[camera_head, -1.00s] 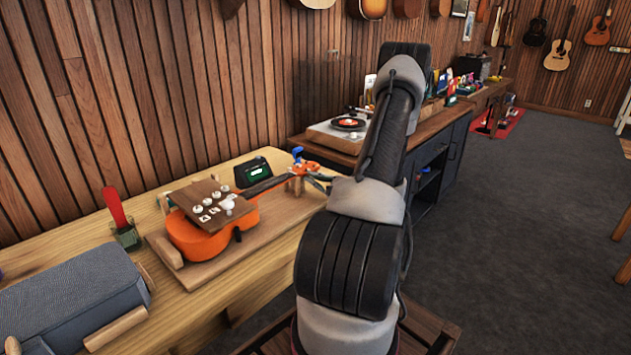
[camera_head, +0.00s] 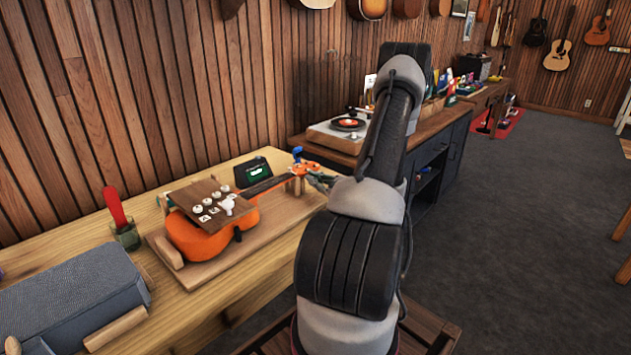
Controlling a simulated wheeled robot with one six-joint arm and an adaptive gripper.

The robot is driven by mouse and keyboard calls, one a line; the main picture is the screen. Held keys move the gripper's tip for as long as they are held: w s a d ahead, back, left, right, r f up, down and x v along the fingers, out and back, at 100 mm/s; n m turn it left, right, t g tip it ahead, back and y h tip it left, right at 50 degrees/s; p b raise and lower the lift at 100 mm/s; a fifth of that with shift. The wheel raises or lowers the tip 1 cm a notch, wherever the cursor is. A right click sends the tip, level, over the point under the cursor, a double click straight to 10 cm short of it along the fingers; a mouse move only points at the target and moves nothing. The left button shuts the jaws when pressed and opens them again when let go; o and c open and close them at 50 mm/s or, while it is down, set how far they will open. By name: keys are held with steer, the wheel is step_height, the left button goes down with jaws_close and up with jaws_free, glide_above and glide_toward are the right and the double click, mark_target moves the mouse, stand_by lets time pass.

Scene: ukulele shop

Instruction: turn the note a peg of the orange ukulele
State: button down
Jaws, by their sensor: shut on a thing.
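The orange ukulele (camera_head: 192,238) lies on a wooden board (camera_head: 215,267) on the workbench, its neck pointing to the back right. A brown panel (camera_head: 198,195) with white knobs sits over its body. The orange headstock (camera_head: 302,169) has coloured pegs; a blue one (camera_head: 297,153) stands up at its far side. My gripper (camera_head: 318,181) is at the near right side of the headstock, small and partly hidden by my arm. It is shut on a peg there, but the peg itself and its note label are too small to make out.
A dark tuner with a green display (camera_head: 253,172) stands behind the neck. A glass with a red-handled tool (camera_head: 126,232) and a grey padded block (camera_head: 75,300) are at the left. A record player (camera_head: 338,135) sits on the dark cabinet behind. Bare bench lies along the front.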

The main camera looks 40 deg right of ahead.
steer(key=c, duration=1.6)
jaws_free()
steer(key=shift+o, duration=0.2)
steer(key=shift+s, duration=0.1)
steer(key=shift+s+d, duration=0.15)
steer(key=shift+s, duration=1.8)
steer(key=shift+s+d, duration=0.15)
steer(key=shift+s, duration=1.8)
